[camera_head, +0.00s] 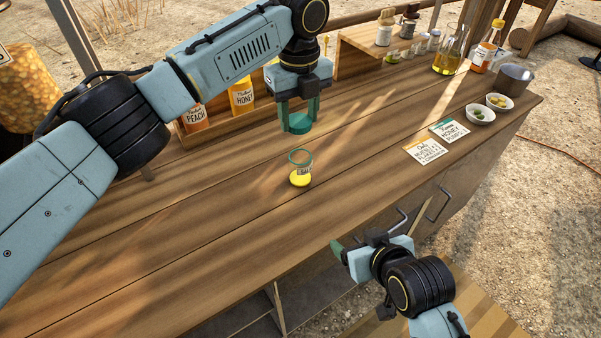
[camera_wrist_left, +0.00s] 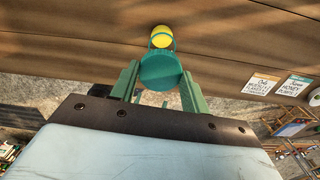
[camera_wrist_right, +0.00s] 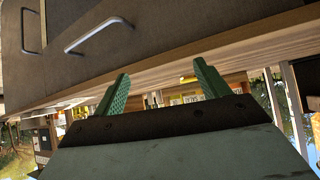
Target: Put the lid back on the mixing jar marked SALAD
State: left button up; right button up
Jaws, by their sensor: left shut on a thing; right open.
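The mixing jar (camera_head: 300,170) stands upright on the wooden counter, clear-walled with a green rim and yellow contents at the bottom. Its label is too small to read. It also shows in the left wrist view (camera_wrist_left: 161,37), partly hidden by the lid. My left gripper (camera_head: 298,112) is shut on the round green lid (camera_head: 298,123) and holds it above the counter, behind the jar and apart from it. The lid fills the space between the fingertips in the left wrist view (camera_wrist_left: 161,70). My right gripper (camera_head: 340,248) is open and empty, low in front of the counter's edge.
Orange PEACH (camera_head: 196,118) and yellow HONEY (camera_head: 241,98) containers stand behind on the left. Two cards (camera_head: 427,151) (camera_head: 450,130), small bowls (camera_head: 480,114), a metal cup (camera_head: 514,78), a flask (camera_head: 450,52) and a bottle (camera_head: 487,48) are at right. The counter around the jar is clear.

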aim_at(305, 174)
pick_arm(q)
jog(key=shift+w+d+m, duration=0.1)
jog(key=shift+d+m, duration=0.05)
jog(key=shift+m, duration=0.25)
pick_arm(e)
jog(key=w+a+r+t+y, duration=0.1)
jog(key=w+a+r, duration=0.2)
jog(key=w+a+r+n+t+y, duration=0.1)
jog(key=w+a+r+t, duration=0.1)
jog(key=w+a+r, duration=0.1)
jog(key=shift+w+a+r, duration=0.15)
jog(key=shift+w+a, duration=0.1)
jog(key=shift+a+r, duration=0.1)
jog(key=shift+r, duration=0.05)
jog(key=shift+w, duration=0.1)
jog(key=x, duration=1.2)
jog(key=shift+r, duration=0.1)
jog(key=shift+c, duration=0.2)
jog(key=c, duration=1.4)
pick_arm(q)
jog(key=shift+f, duration=2.5)
